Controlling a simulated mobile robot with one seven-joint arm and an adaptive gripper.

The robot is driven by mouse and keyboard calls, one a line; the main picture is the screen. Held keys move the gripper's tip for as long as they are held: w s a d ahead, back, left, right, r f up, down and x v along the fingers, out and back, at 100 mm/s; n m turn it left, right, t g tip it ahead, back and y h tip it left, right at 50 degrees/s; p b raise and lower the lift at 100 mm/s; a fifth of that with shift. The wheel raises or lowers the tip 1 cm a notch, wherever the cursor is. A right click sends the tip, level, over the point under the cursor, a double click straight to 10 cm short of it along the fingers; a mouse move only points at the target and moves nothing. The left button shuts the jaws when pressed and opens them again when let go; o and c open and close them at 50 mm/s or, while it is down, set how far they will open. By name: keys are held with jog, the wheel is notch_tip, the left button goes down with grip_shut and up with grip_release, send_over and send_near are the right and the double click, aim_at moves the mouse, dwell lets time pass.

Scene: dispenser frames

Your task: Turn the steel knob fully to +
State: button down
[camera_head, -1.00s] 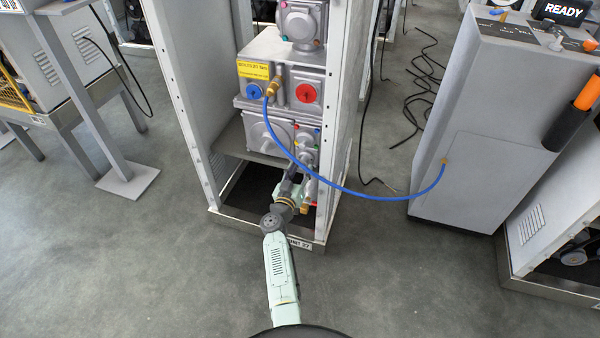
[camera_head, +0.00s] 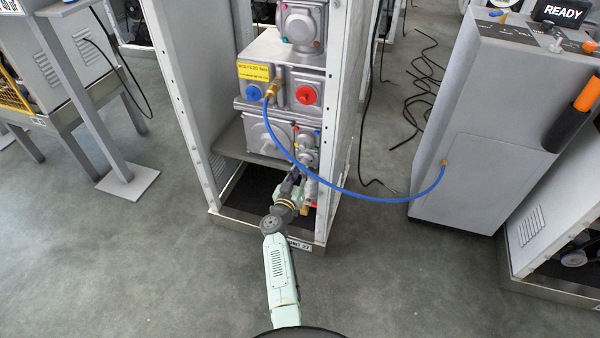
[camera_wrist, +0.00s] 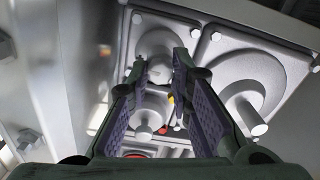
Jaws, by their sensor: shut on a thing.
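The steel knob (camera_wrist: 159,72) shows in the wrist view as a grey rounded piece between the two fingertips of my gripper (camera_wrist: 160,64). The padded fingers are shut on it, one on each side. In the head view, my gripper (camera_head: 299,172) reaches into the lower front of the rack, at the right part of the lower grey valve body (camera_head: 268,135). There the gripper largely hides the knob. I cannot make out a + mark or the knob's angle in either view.
A round grey boss with a stem (camera_wrist: 243,112) sits close to the right finger. The rack's right post (camera_head: 337,130) stands just beside my gripper. A blue hose (camera_head: 350,191) hangs across the rack front to a grey cabinet (camera_head: 470,150). The floor in front is clear.

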jog(key=shift+m, duration=0.3)
jog(key=m+p, duration=0.1)
jog(key=m, duration=0.3)
jog(key=shift+a+p, duration=0.1)
jog(key=shift+p, duration=0.2)
jog(key=m, duration=0.5)
jog(key=shift+m, duration=0.3)
jog(key=c, duration=1.4)
grip_release()
jog(key=shift+c, duration=0.2)
jog(key=v, duration=0.7)
jog(key=shift+s, duration=0.25)
